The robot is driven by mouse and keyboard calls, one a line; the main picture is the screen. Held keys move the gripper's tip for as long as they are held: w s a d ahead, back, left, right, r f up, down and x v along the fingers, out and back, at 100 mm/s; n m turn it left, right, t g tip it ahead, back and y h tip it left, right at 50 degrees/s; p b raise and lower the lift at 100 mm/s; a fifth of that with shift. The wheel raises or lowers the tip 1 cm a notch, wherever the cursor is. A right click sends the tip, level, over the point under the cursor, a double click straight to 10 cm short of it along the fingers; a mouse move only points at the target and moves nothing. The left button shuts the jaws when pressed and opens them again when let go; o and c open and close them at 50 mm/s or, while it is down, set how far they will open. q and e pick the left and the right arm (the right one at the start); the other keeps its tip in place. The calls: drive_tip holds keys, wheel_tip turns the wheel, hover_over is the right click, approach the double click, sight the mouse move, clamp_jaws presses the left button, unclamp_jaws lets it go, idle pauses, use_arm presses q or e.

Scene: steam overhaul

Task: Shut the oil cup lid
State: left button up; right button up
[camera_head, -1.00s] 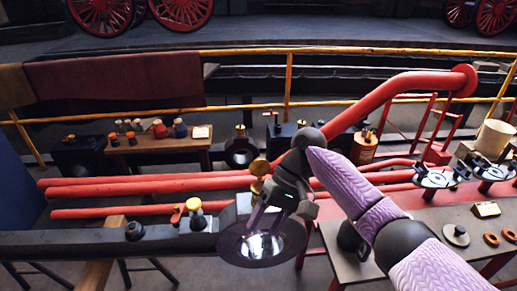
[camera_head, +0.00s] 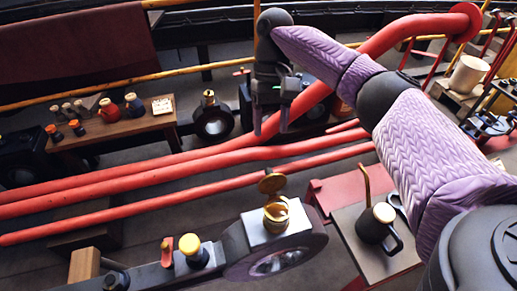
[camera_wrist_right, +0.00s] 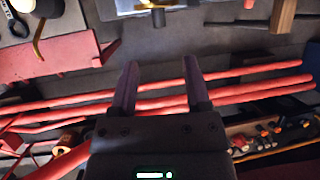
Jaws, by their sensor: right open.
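The oil cup (camera_head: 277,214) is a small brass cup on a pale block above the dark round rod end. Its round brass lid (camera_head: 271,183) stands up, open, at the cup's far side. My right gripper (camera_head: 270,130) hangs fingers-down beyond the cup, over the red pipes, apart from the lid. Its fingers are spread with nothing between them. In the right wrist view the gripper (camera_wrist_right: 160,63) is also open and empty, and brass of the cup (camera_wrist_right: 158,16) shows at the top edge. My left gripper is not in view.
Red pipes (camera_head: 150,180) run behind the cup. A dark oil can (camera_head: 375,222) stands on the bench at right. A wooden table with jars (camera_head: 110,110) is at back left.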

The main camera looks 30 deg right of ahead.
sight(270, 170)
drive_tip(key=b+x, duration=0.2)
drive_tip(key=x, duration=0.6)
drive_tip(key=shift+s, duration=0.2)
drive_tip(key=shift+s+a+f, duration=0.1)
drive_tip(key=shift+s+f, duration=0.1)
drive_tip(key=shift+f, duration=0.2)
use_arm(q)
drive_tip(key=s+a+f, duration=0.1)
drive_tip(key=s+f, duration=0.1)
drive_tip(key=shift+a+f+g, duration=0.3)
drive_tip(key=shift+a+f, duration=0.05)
use_arm(e)
drive_tip(key=shift+c, duration=0.6)
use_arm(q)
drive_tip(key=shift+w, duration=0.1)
use_arm(e)
clamp_jaws()
